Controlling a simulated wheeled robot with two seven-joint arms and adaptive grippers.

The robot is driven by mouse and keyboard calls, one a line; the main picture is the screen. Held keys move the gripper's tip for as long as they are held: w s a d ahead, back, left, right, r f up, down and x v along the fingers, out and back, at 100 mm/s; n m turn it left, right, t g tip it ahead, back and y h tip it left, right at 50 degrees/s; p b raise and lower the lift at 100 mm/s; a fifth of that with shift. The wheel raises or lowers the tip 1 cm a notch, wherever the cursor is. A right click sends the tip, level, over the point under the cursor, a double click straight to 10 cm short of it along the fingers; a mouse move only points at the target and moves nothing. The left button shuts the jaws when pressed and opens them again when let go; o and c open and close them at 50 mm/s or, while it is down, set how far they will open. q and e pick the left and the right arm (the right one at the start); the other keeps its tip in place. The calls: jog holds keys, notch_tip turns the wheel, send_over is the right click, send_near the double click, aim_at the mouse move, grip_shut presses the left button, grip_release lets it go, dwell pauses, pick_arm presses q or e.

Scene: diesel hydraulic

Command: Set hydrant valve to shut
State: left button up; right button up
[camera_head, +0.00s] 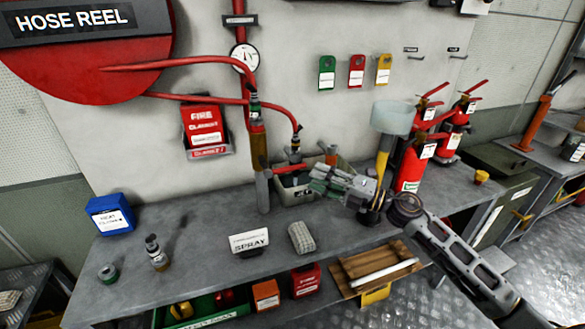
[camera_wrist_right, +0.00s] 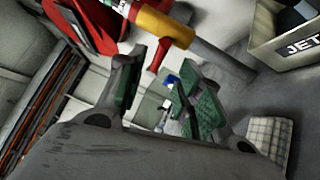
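A red lever (camera_head: 290,168), probably the hydrant valve's handle, points left just beyond my right gripper. A red lever also shows in the right wrist view (camera_wrist_right: 159,55), ahead of the fingers. My right gripper (camera_head: 318,184) reaches in from the right above the bench, its fingers pointing left. In the wrist view its green-padded fingers (camera_wrist_right: 160,92) stand apart, with nothing gripped between them. My left gripper is not in view.
Red extinguishers (camera_head: 410,165) stand right. The bench's left middle is clear.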

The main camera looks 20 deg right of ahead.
aim_at(292, 168)
jog(key=shift+p+x, duration=0.6)
jog(key=shift+x, duration=3.6)
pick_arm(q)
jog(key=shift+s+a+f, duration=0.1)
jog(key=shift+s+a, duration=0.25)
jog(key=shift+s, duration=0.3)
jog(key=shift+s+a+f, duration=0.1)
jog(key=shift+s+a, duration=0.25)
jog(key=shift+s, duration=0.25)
pick_arm(e)
jog(key=shift+a, duration=0.1)
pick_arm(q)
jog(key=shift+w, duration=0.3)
pick_arm(e)
jog(key=shift+c, duration=0.2)
jog(key=c, duration=0.7)
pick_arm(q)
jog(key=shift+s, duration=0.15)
pick_arm(e)
grip_shut()
